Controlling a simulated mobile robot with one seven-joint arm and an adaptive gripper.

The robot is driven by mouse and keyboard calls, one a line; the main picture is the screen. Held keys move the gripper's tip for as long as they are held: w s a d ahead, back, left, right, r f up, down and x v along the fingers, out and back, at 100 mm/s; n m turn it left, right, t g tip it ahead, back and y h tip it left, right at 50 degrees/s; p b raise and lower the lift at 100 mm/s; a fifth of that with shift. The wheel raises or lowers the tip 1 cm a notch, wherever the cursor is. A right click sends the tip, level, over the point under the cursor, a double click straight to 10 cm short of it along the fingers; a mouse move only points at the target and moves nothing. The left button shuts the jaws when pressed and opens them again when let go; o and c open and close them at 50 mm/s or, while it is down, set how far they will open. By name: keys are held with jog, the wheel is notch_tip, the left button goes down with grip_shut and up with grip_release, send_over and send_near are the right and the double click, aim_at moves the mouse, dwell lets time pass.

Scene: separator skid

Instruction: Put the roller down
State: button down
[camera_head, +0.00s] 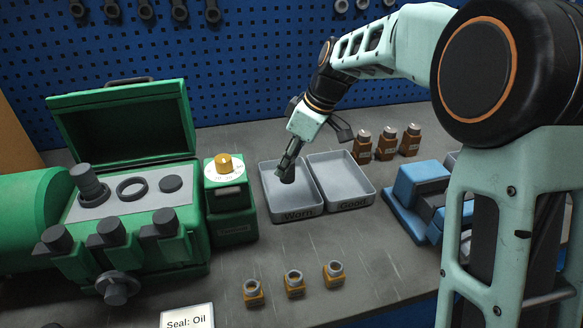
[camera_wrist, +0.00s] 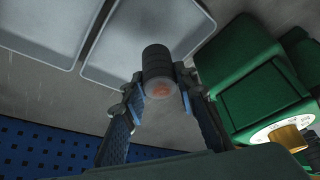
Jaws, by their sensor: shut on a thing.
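The roller (camera_wrist: 157,62) is a short dark ribbed cylinder with a reddish spot on the end facing the wrist camera. My gripper (camera_wrist: 158,92) is shut on it, one finger on each side. In the head view the roller (camera_head: 287,176) appears against the inside of the grey tray labelled Worn (camera_head: 297,215), toward its back half. I cannot tell whether it touches the tray floor. My gripper (camera_head: 290,163) tilts down from above there. The tray labelled Good (camera_head: 355,203) stands just right of it and looks empty.
A green separator (camera_head: 130,200) with an open lid stands left, beside a green box with a yellow knob (camera_head: 224,163). Brown bottles (camera_head: 387,143) stand behind right, and a blue device (camera_head: 420,195) sits right. Small brown jars (camera_head: 294,283) and a "Seal: Oil" card (camera_head: 187,322) are in front.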

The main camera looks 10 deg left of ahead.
jog(key=shift+w+a+f, duration=0.15)
jog(key=shift+w+f, duration=0.9)
jog(key=shift+f, duration=0.1)
jog(key=shift+w+f, duration=0.15)
jog(key=shift+f, duration=1.7)
jog(key=c, duration=1.5)
grip_release()
jog(key=shift+c, duration=0.2)
jog(key=shift+r, duration=0.25)
jog(key=v, duration=1.1)
jog(key=shift+r, duration=0.35)
